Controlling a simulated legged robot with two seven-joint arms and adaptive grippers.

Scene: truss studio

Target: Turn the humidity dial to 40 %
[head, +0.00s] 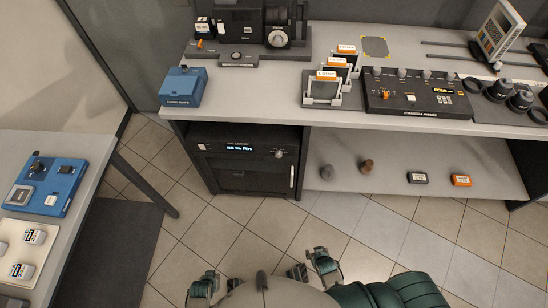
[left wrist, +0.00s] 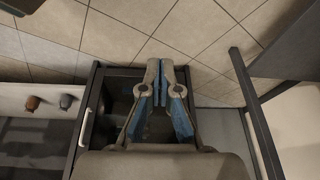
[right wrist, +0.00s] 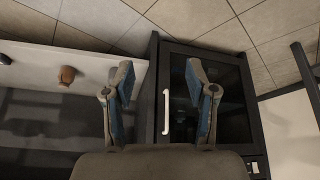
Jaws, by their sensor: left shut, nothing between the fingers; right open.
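The dark cabinet (head: 250,177) stands under the left end of the long bench in the head view. A small light dial (head: 279,153) sits at the right of its top panel, and I cannot read its setting. Left of it a lit blue display (head: 239,148) shows a figure too small to read surely. In the left wrist view my left gripper (left wrist: 160,68) is shut and empty, with the cabinet behind it. In the right wrist view my right gripper (right wrist: 159,68) is open and empty, with the cabinet door (right wrist: 225,100) behind it. Both look apart from the cabinet. The dial is not discernible in the wrist views.
A pale door handle (right wrist: 166,111) stands out from the cabinet. A low shelf (head: 440,165) to its right holds knobs and small boxes. A blue case (head: 184,87) sits on the bench corner above. Another table (head: 95,150) is at the left. Tiled floor before the cabinet is clear.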

